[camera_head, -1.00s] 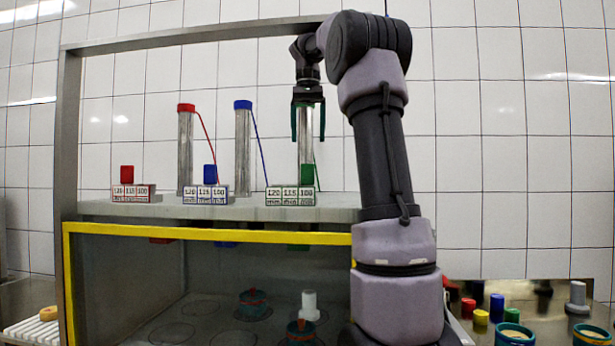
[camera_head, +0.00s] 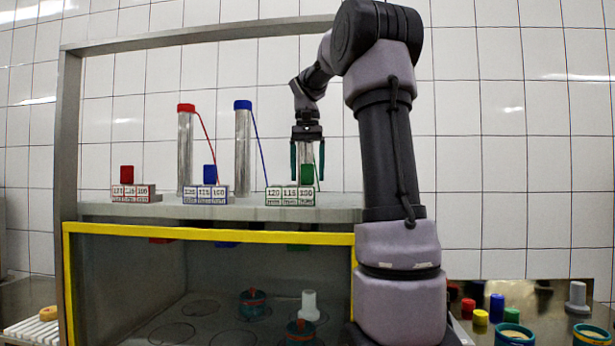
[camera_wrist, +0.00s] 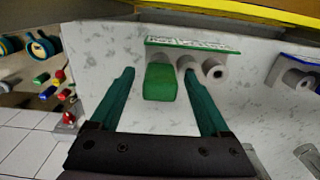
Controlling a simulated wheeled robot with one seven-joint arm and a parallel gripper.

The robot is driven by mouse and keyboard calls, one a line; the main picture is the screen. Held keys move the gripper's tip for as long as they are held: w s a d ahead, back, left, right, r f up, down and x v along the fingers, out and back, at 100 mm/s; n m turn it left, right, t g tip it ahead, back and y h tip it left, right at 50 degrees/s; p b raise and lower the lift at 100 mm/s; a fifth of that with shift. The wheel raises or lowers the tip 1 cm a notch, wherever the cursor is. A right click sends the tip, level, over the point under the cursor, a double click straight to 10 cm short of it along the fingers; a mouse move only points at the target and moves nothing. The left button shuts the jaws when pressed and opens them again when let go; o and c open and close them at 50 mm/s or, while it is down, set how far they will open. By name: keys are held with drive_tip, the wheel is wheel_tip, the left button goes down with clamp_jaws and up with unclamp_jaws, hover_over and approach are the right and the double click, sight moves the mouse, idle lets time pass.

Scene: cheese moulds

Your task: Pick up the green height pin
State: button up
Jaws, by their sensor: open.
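The green height pin (camera_head: 307,174) stands at the 100 position, the right end of the green-edged label block (camera_head: 290,196) on the shelf. In the wrist view the green pin (camera_wrist: 160,82) shows as a green block beside the row of round holes. My gripper (camera_head: 307,186) is open, pointing down over the right part of that block, with its green fingers on either side of the pin. In the wrist view my gripper's fingertips (camera_wrist: 158,76) lie left and right of the pin, with gaps on both sides. Nothing is held.
A red pin (camera_head: 127,174) and a blue pin (camera_head: 210,174) stand in their own label blocks to the left. A red-capped tube (camera_head: 185,150) and a blue-capped tube (camera_head: 243,150) rise behind. A yellow-framed case (camera_head: 210,235) is below the shelf.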

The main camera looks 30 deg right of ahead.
drive_tip(key=shift+c, duration=0.3)
clamp_jaws()
drive_tip(key=shift+r, duration=0.1)
